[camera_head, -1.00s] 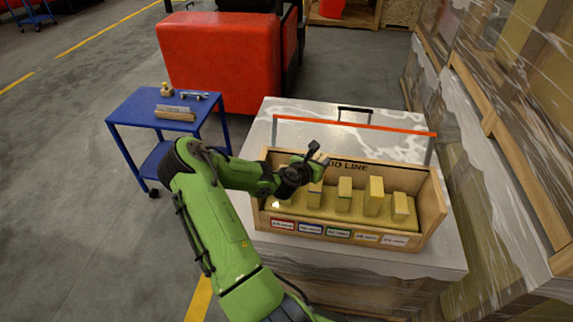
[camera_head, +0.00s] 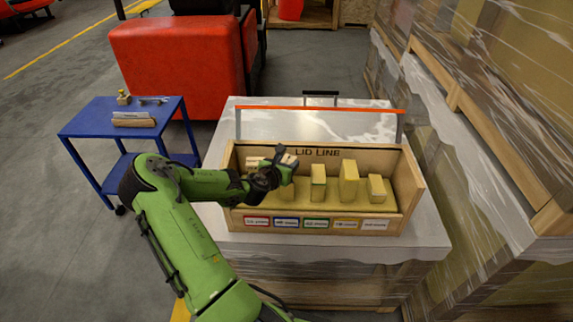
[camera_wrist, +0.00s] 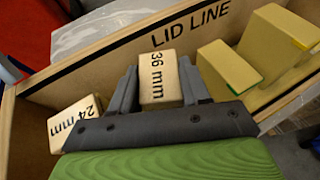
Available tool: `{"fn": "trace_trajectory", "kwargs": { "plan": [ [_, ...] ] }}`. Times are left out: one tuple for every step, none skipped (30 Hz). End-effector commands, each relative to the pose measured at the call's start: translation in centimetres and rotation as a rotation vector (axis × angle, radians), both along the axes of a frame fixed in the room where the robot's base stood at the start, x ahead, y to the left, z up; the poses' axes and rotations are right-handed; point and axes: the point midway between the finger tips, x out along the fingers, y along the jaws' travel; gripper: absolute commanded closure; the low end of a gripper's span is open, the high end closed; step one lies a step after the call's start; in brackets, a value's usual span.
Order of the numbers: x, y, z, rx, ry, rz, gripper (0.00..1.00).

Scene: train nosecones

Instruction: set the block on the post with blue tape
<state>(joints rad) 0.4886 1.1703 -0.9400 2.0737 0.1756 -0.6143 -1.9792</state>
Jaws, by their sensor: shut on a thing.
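My gripper (camera_head: 288,164) is shut on a pale wooden block (camera_wrist: 160,80) marked "36 mm", which shows between the two dark fingers in the wrist view. The gripper is inside the wooden box (camera_head: 239,220), over the second post (camera_head: 287,193) from the left. That post stands behind the blue-framed label (camera_head: 286,223) and is partly covered by the gripper. I see no blue tape on it in the current views, and cannot tell whether the block touches it. A block marked "24 mm" (camera_wrist: 74,122) is at the left end of the box.
To the right stand a post with green tape (camera_wrist: 228,68), a taller one with yellow tape (camera_wrist: 275,45) and a shorter one (camera_head: 377,189). "LID LINE" is printed on the back wall. An orange bar (camera_head: 320,109) spans behind the box. A blue cart (camera_head: 90,122) stands left.

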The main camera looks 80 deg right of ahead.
Motion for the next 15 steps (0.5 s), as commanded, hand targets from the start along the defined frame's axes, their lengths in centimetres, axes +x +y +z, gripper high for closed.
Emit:
{"fn": "trace_trajectory", "kwargs": {
  "plan": [
    [0.00, -0.01, 0.18, -0.001, 0.000, 0.000, 0.83],
    [0.00, -0.01, 0.20, -0.001, 0.000, 0.000, 0.83],
    [0.00, -0.01, 0.21, -0.001, 0.000, 0.000, 0.83],
    [0.00, -0.01, 0.20, -0.001, 0.000, 0.000, 0.83],
    [0.00, -0.01, 0.19, -0.001, 0.000, 0.000, 0.83],
    [0.00, -0.01, 0.15, 0.000, 0.000, 0.000, 0.83],
    [0.00, -0.01, 0.09, 0.000, 0.000, 0.000, 0.83],
    [0.00, -0.01, 0.04, 0.000, 0.000, 0.000, 0.83],
    [0.00, 0.00, -0.04, 0.000, 0.000, 0.000, 0.83],
    [0.00, -0.01, -0.11, 0.000, 0.000, 0.000, 0.83],
    [0.00, -0.01, -0.19, 0.000, 0.000, 0.000, 0.83],
    [0.00, -0.01, -0.26, 0.000, 0.000, 0.000, 0.83],
    [0.00, -0.01, -0.33, 0.000, 0.000, 0.000, 0.83],
    [0.00, -0.01, -0.39, 0.000, 0.000, 0.000, 0.83],
    [0.00, -0.01, -0.48, 0.000, 0.000, 0.000, 0.83]
  ]
}}
